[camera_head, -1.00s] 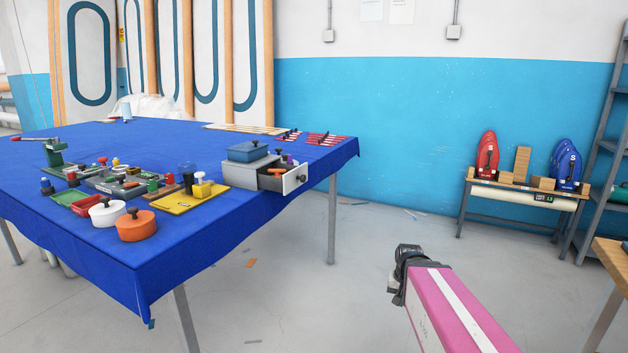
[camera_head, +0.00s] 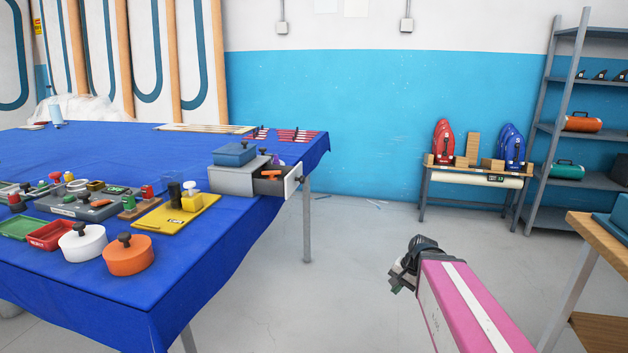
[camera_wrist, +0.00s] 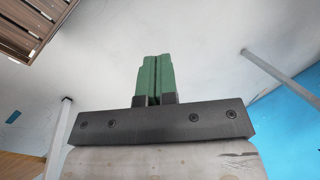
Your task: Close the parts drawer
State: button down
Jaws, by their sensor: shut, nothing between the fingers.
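The parts drawer (camera_head: 293,184) sticks out of the right side of a grey box (camera_head: 232,179) near the right edge of the blue-covered table. It is open, with a white front, a dark knob and small parts inside, one of them orange. A blue lidded box (camera_head: 235,154) sits on top of the grey box. My gripper (camera_head: 397,284) is at the end of my pink arm, over the floor to the right of and nearer than the drawer, touching nothing. In the wrist view its green fingers (camera_wrist: 155,80) are together and empty.
The blue table (camera_head: 110,140) holds an orange pot (camera_head: 128,254), a white pot (camera_head: 83,242), a yellow board (camera_head: 177,214) and trays. A wooden bench (camera_head: 605,235) is at the right. A low stand (camera_head: 470,176) and shelves (camera_head: 590,128) stand behind. The floor between is clear.

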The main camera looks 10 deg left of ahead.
jog(key=w+a+r+m+y, duration=0.3)
jog(key=a+r+m+y, duration=0.15)
jog(key=r, duration=0.65)
jog(key=w+a+r+m+y, duration=0.2)
jog(key=a+r+m+y, duration=0.3)
jog(key=r, duration=0.6)
jog(key=w+a+r+m+y, duration=0.35)
jog(key=a+r+y, duration=0.2)
jog(key=r, duration=0.55)
send_near(279, 174)
jog(key=shift+s+d+f+h, duration=0.2)
jog(key=shift+d+h, duration=0.2)
jog(key=shift+d, duration=0.15)
jog(key=shift+a, duration=0.1)
jog(key=a, duration=0.7)
jog(key=w+a, duration=0.1)
jog(key=a, duration=0.3)
jog(key=shift+r, duration=0.1)
